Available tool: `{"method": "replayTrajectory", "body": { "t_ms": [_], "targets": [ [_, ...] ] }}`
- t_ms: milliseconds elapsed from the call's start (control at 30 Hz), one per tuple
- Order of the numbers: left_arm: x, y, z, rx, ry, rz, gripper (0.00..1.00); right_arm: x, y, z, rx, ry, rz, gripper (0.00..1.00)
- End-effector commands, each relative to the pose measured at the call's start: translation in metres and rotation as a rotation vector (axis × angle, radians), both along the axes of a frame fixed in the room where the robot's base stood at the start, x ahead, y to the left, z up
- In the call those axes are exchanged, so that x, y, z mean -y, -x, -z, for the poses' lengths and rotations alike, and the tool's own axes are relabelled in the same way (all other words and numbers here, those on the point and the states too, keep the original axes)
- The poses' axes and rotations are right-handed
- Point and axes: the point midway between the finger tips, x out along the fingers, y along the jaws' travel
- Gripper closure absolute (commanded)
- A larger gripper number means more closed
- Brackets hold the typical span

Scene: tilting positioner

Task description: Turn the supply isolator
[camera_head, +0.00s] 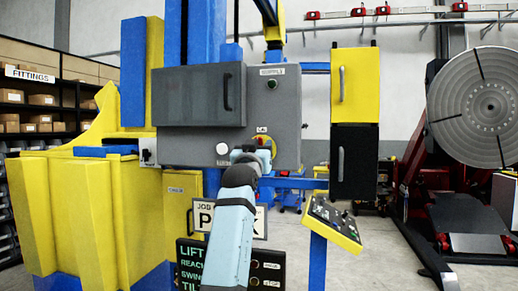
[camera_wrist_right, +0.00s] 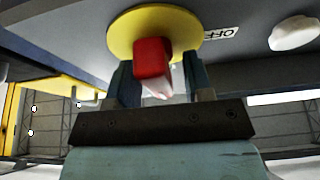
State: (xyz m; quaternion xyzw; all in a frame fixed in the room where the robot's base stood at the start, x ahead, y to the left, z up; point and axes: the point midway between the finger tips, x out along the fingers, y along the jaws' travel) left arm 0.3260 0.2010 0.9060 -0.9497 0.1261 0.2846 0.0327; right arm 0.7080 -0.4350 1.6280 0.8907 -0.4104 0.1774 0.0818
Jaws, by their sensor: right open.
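The supply isolator is a red handle (camera_wrist_right: 153,62) on a round yellow plate (camera_wrist_right: 183,22), seen close up in the right wrist view. In the head view its yellow plate (camera_head: 270,143) shows on the grey supply cabinet (camera_head: 290,95), mostly behind my gripper. My right gripper (camera_head: 249,155) is at the cabinet front. In the right wrist view its two fingers (camera_wrist_right: 160,72) stand open, one on each side of the red handle. I cannot tell whether they touch it. An OFF label (camera_wrist_right: 218,33) is beside the plate. My left gripper is not in view.
A white knob (camera_head: 222,148) sits on the cabinet left of the isolator, and a green button (camera_head: 272,84) is above. A control panel (camera_head: 333,222) stands at lower right. Yellow and black boxes (camera_head: 355,85) hang right of the cabinet. Signs (camera_head: 190,262) are below.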

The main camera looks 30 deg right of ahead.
Motion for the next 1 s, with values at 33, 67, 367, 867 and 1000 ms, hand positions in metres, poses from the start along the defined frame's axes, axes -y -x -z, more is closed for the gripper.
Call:
{"method": "replayTrajectory", "body": {
  "t_ms": [33,67,367,867,1000],
  "targets": [
    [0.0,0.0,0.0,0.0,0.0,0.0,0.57,0.0,0.0,0.0,0.0,0.0,0.0,0.58],
    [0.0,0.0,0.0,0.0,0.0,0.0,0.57,0.0,0.0,0.0,0.0,0.0,0.0,0.65],
    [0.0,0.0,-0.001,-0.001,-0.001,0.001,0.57,0.0,0.0,0.0,-0.003,0.003,0.001,0.94],
    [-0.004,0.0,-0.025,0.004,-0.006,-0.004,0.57,0.0,-0.001,-0.002,-0.195,0.167,0.003,0.94],
    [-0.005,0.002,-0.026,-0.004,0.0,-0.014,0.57,0.0,-0.002,-0.001,-0.294,0.254,0.004,0.94]
  ]
}}
